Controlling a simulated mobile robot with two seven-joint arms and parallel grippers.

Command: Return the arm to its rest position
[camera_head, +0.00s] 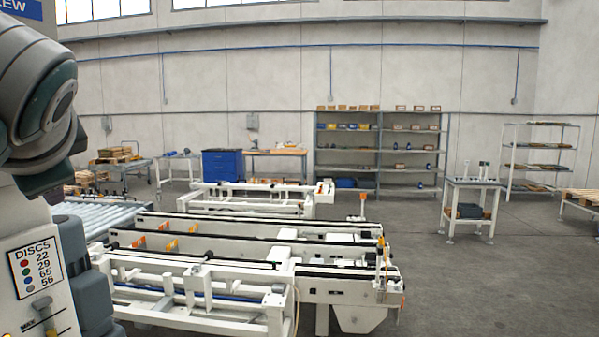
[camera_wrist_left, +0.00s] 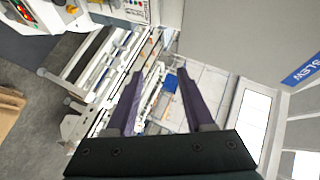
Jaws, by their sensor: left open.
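My left gripper (camera_wrist_left: 154,92) shows in the left wrist view with its two dark fingers spread apart and nothing between them. Beyond the fingers are white conveyor frames and a pale wall, seen tilted. In the head view, a grey and dark jointed arm part, likely mine, fills the upper left edge, and no gripper fingers show there. My right gripper is in neither view.
White conveyor frames (camera_head: 215,272) stand ahead at centre left, beside a roller conveyor (camera_head: 100,213). A panel marked DISCS (camera_head: 38,268) is close at the lower left. Shelving (camera_head: 345,155) and a small cart (camera_head: 470,184) stand farther back. The floor (camera_head: 480,285) at right is clear.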

